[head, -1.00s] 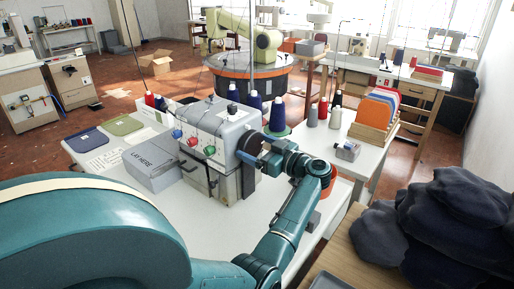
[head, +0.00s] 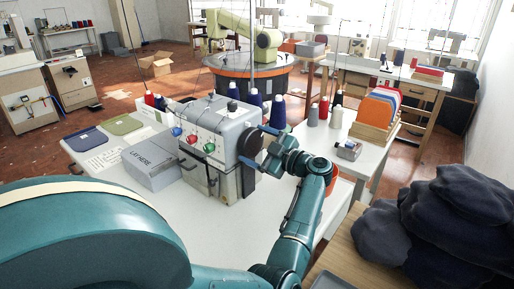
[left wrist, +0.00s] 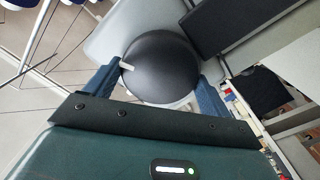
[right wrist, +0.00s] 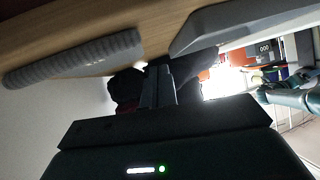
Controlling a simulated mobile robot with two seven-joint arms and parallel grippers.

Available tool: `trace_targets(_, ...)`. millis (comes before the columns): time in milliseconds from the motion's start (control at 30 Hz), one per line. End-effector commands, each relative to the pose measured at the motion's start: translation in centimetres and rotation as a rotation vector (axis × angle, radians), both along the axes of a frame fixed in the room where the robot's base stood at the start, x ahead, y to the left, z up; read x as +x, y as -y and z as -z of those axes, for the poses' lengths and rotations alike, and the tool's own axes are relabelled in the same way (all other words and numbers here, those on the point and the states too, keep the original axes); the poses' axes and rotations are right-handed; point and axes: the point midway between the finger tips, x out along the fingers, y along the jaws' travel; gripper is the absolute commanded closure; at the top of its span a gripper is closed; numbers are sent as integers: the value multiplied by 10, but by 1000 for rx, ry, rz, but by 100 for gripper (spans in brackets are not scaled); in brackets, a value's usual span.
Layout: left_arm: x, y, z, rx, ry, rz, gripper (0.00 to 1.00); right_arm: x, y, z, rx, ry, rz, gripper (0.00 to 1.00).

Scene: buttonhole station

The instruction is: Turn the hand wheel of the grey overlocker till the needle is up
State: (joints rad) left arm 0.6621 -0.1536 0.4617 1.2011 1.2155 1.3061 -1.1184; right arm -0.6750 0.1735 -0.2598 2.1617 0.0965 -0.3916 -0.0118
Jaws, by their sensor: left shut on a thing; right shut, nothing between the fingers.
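The grey overlocker (head: 215,128) stands on the white table, with red, blue and green knobs on its front. Its dark round hand wheel (head: 250,143) is on the right side; in the left wrist view the wheel (left wrist: 162,68) fills the space between the fingers, with a white mark at its left edge. My left gripper (head: 259,146) is shut on the wheel, its blue fingers on opposite sides of the rim. The needle cannot be made out. My right gripper (right wrist: 158,85) is shut and empty in the right wrist view, outside the head view.
A wooden rack of coloured pieces (head: 377,113) is to the right. Dark cloth (head: 455,215) is heaped at front right. The table front is clear.

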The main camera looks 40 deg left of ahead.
Motion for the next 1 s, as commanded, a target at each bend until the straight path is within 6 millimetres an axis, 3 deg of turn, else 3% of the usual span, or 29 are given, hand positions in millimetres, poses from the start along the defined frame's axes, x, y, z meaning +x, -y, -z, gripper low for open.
trace_targets(600, 0, 1, 1, 3, 53, 1, 40, -1, 1, 4, 5, -6, 3, 100)
trace_targets(633, 0, 1, 1, 3, 53, 1, 17, -1, 1, 4, 5, -6, 3, 100)
trace_targets(833, 0, 1, 1, 5, 53, 1, 0, -2, 1, 4, 5, -6, 3, 100)
trace_targets(1000, 0, 0, 0, 5, 53, 0, 0, -2, 1, 4, 4, -7, 3, 100)
